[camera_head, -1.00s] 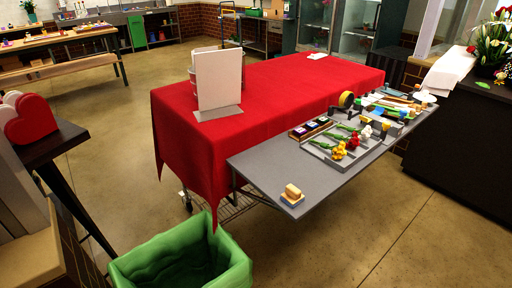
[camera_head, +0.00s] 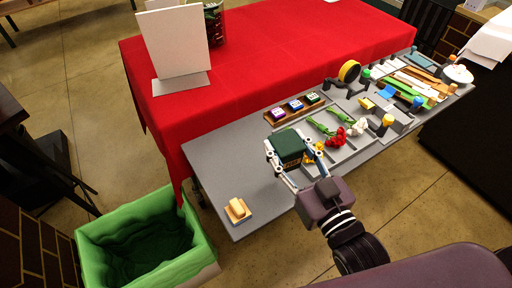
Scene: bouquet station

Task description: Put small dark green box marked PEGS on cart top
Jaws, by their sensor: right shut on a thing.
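The small dark green box (camera_head: 287,146) is in my right gripper (camera_head: 296,152), between its two fingers. Small lettering shows low on the front of the box, too small to read surely. The box is over the grey worktop (camera_head: 232,158), left of the tray of flowers; I cannot tell whether it touches the worktop. A red cloth (camera_head: 270,62) covers the large top behind the grey worktop. Wheels and a wire rack showed under it earlier, so it looks like a cart. My left gripper is out of view.
A white board (camera_head: 176,42) stands on the cloth. A green bin (camera_head: 148,238) is below left.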

